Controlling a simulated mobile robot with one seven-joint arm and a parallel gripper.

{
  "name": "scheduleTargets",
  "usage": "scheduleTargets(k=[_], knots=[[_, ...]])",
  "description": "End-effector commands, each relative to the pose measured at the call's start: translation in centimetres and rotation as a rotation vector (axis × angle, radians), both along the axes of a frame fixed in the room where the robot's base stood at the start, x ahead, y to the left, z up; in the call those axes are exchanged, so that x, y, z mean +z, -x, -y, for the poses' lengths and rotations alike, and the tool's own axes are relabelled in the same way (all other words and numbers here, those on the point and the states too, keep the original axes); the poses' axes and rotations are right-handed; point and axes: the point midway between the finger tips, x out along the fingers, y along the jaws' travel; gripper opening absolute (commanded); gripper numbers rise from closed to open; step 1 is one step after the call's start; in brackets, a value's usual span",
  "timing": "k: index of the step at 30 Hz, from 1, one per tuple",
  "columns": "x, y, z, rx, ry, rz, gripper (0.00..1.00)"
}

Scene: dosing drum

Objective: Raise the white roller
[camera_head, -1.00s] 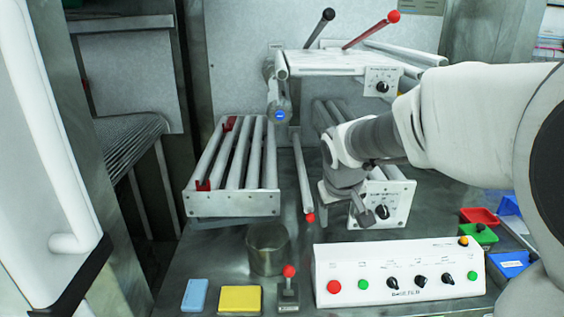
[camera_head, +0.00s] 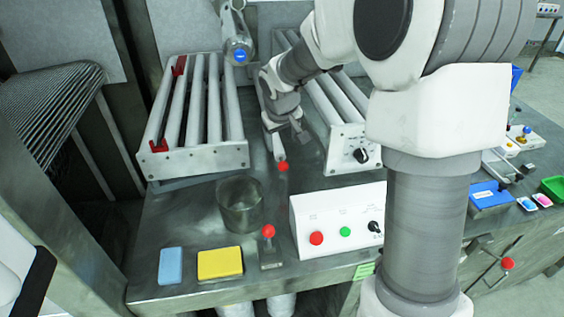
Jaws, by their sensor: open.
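A white roller (camera_head: 278,148) with a red ball tip (camera_head: 283,167) lies between the two roller beds, its tip towards me. My gripper (camera_head: 287,128) is open just above and beside it, pointing down. My gripper hides part of the roller's length. I cannot tell whether a finger touches it. The left bed (camera_head: 200,158) carries several pale rollers and red clips. The right bed (camera_head: 345,145) also carries pale rollers, partly hidden by my arm, and has a black knob on its front plate.
A metal cup (camera_head: 240,205) stands in front of the left bed. A red-knobbed lever (camera_head: 268,245), a yellow block (camera_head: 220,263), a blue block (camera_head: 171,266) and a white control panel (camera_head: 335,225) are near the front edge. My arm covers the panel's right part.

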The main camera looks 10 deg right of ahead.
Motion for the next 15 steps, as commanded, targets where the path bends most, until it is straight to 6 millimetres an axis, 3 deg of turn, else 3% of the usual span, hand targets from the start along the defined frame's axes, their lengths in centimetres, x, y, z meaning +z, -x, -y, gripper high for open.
scheduleTargets(k=[15], knots=[[-9.3, -4.0, 1.0, 0.0, 0.0, -0.004, 0.71]])
